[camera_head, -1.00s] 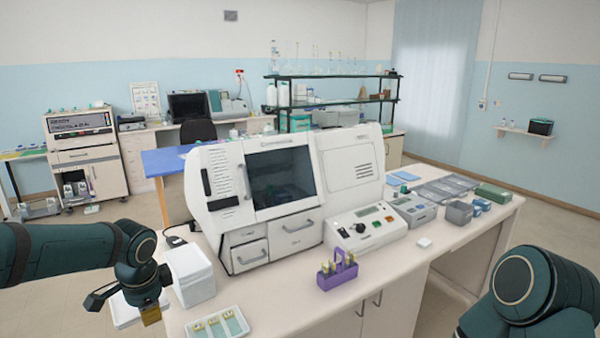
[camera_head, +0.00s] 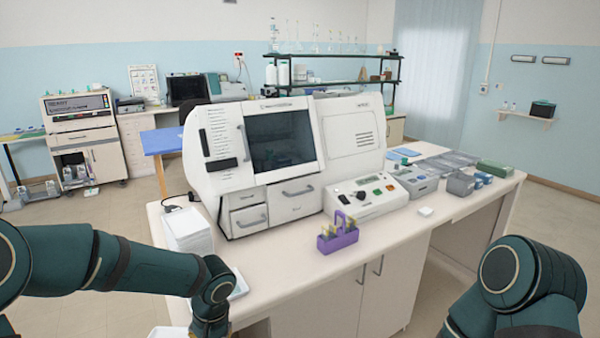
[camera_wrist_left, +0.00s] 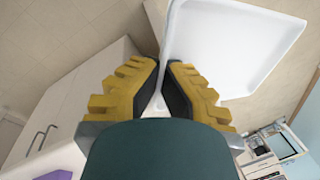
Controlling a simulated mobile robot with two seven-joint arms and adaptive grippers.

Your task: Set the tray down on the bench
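My left gripper, seen in the left wrist view (camera_wrist_left: 165,88), has its yellow-backed fingers closed on the rim of a white tray (camera_wrist_left: 235,45). The tray is shallow and its visible inside looks empty. It hangs out over the tiled floor in that view. In the head view only a corner of the tray (camera_head: 166,332) shows at the bottom edge, and my left fingers are out of frame below the wrist. The pale bench top (camera_head: 300,272) lies beyond the left arm. My right gripper is out of frame; only the right arm shows.
A second white tray (camera_head: 240,284) lies on the bench, partly hidden by my left arm. A white stack (camera_head: 188,230) stands behind it. A purple rack (camera_head: 338,238) stands near the front edge, before the large white machine (camera_head: 275,190). Bench between them is clear.

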